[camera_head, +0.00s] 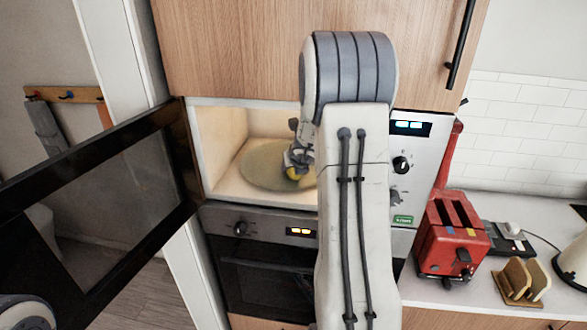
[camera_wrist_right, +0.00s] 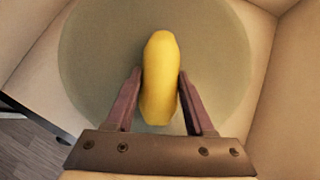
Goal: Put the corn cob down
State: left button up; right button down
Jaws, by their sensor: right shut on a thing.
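The yellow corn cob (camera_wrist_right: 160,78) is between the two fingers of my right gripper (camera_wrist_right: 160,100) in the right wrist view. The gripper is shut on it, over the round glass turntable (camera_wrist_right: 90,50) inside the open microwave. In the head view the corn cob (camera_head: 294,173) shows as a small yellow patch below my right gripper (camera_head: 297,160), above or on the turntable (camera_head: 258,168). I cannot tell whether the cob touches the plate. My right arm hides the right part of the microwave. My left gripper is not visible; only part of my left arm shows at bottom left.
The microwave door (camera_head: 100,200) stands open to the left. An oven (camera_head: 260,270) is below and a wooden cabinet (camera_head: 230,45) above. A red toaster (camera_head: 452,235) and a holder with bread slices (camera_head: 522,280) stand on the right counter. The microwave's side walls are close around the turntable.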

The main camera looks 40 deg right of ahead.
jog(key=shift+f, duration=0.15)
jog(key=shift+c, duration=1.3)
grip_release()
